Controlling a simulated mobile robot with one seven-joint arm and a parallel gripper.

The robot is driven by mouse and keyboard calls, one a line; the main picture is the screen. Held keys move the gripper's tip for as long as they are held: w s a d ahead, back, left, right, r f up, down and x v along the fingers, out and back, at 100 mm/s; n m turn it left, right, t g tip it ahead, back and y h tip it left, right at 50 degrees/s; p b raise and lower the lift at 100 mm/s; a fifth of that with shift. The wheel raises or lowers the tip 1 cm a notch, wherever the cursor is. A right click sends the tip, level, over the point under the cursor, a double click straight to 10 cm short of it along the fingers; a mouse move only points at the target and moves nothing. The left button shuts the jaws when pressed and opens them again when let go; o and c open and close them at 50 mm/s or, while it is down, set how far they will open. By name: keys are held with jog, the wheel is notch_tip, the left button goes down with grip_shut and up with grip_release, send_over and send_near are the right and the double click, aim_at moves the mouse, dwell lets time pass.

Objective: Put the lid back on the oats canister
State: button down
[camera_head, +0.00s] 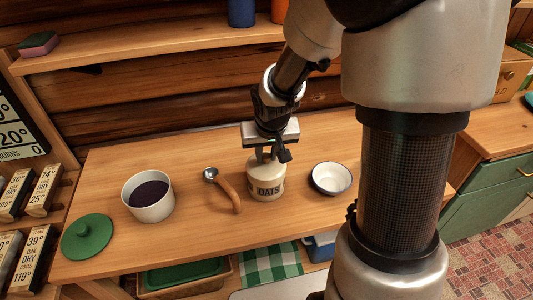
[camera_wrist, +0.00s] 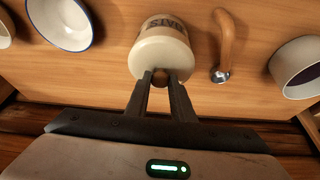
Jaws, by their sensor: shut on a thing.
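The cream oats canister (camera_head: 266,188) stands upright on the wooden table, its OATS lettering facing the head camera. It also shows in the wrist view (camera_wrist: 163,28). My gripper (camera_head: 266,155) is directly above it, pointing down. In the wrist view my gripper's fingers (camera_wrist: 160,80) are shut on the small brown knob (camera_wrist: 160,76) of the cream lid (camera_wrist: 158,58). The lid is at the canister's mouth, lined up with it. I see no clear gap, but cannot tell whether it is fully seated.
A scoop with a wooden handle (camera_head: 229,192) lies left of the canister; a white enamel bowl (camera_head: 331,178) stands to the right. Farther left are a white pot (camera_head: 150,210) with dark contents and a green round lid (camera_head: 87,238). A shelf (camera_head: 160,45) runs behind.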

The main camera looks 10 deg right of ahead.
jog(key=c, duration=1.5)
grip_release()
jog(key=shift+o, duration=0.7)
jog(key=o, duration=0.4)
jog(key=shift+r+p, duration=2.75)
jog(key=shift+r, duration=0.8)
jog(key=shift+c, duration=0.4)
